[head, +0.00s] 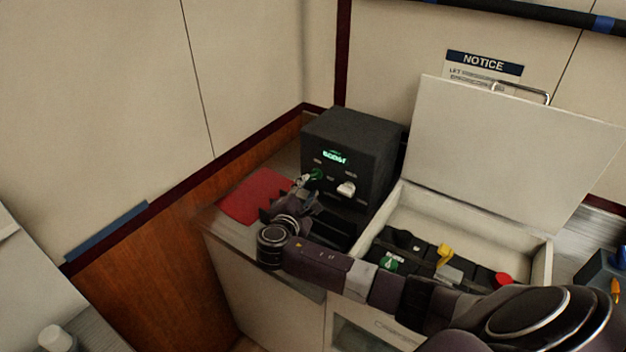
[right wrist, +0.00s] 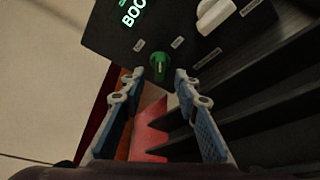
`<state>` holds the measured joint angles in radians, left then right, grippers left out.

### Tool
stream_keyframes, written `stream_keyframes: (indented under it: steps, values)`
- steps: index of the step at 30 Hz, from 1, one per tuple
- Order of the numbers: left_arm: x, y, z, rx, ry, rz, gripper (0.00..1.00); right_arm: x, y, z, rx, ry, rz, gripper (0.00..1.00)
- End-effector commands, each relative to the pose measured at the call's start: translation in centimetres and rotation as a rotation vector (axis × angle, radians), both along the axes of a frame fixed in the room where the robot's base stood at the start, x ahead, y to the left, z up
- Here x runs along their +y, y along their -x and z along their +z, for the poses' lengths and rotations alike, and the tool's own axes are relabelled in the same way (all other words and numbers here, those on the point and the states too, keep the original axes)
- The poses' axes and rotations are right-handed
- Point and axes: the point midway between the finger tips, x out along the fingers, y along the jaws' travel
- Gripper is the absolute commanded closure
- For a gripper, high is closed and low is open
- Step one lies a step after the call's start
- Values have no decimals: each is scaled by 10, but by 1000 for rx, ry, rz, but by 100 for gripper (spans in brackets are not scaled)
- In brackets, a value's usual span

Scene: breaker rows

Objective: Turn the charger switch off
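The charger appears to be the dark box (head: 352,140) on the counter, with a lit green display. Its front has a green rotary knob (head: 316,174) on the left and a white knob (head: 346,189) on the right. Both also show in the right wrist view, the green knob (right wrist: 159,66) and the white knob (right wrist: 215,14). My right gripper (right wrist: 158,84) is open and empty, its blue-padded fingers on either side of the green knob's line, apparently short of it. In the head view the gripper (head: 306,188) is close before the panel. Knob labels are too small to read surely.
A red mat (head: 256,196) lies left of the charger. To the right is an open white box (head: 400,208) with its lid (head: 505,150) raised, holding a dark panel with yellow, green and red controls. A wall stands behind; a NOTICE sign (head: 484,64) hangs there.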

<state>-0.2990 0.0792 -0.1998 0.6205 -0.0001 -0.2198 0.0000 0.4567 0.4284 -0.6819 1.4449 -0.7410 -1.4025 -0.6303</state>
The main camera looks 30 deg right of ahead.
Motion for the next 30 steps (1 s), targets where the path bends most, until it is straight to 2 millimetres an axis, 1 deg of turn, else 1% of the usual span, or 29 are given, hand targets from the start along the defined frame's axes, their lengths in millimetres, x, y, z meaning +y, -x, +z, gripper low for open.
stream_keyframes:
  steps: [1,6,12,17,24,30]
  values:
    - [0,0,3,0,0,0,60,-8,-5,0,1,2,-4,71]
    - [0,0,6,1,0,0,60,-26,-21,-5,1,1,-4,71]
    - [0,1,7,1,0,0,60,-39,-34,-11,0,-2,-2,71]
    - [0,1,8,1,0,0,60,-43,-38,-13,0,-4,0,71]
    - [0,1,8,1,0,0,60,-44,-38,-13,0,-4,0,71]
    - [0,1,8,2,-1,-1,60,-43,-38,-13,0,-4,0,93]
